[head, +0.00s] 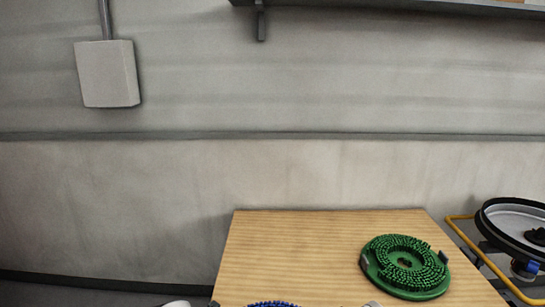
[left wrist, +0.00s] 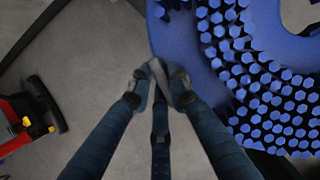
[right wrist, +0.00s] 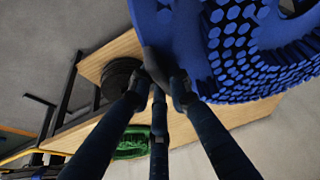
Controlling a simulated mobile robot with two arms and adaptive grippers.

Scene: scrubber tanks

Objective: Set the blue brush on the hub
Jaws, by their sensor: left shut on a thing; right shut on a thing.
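The blue brush (head: 272,304) shows only as a sliver of bristles at the bottom edge of the head view. In the left wrist view its bristles and blue disc (left wrist: 260,85) fill the upper right. My left gripper (left wrist: 160,82) is shut on a grey tab at its rim. In the right wrist view the blue brush (right wrist: 235,45) fills the upper right, and my right gripper (right wrist: 163,82) is shut on a dark tab at its rim. At the right edge of the head view is a round dark-rimmed part with a black centre piece (head: 537,237), possibly the hub, cut off by the frame.
A green brush (head: 405,265) lies bristles up on the wooden table (head: 290,245). A dark round stack (right wrist: 122,78) sits on the table in the right wrist view. A yellow tube frame (head: 480,255) borders the round part. A red and black object (left wrist: 28,118) stands at left.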

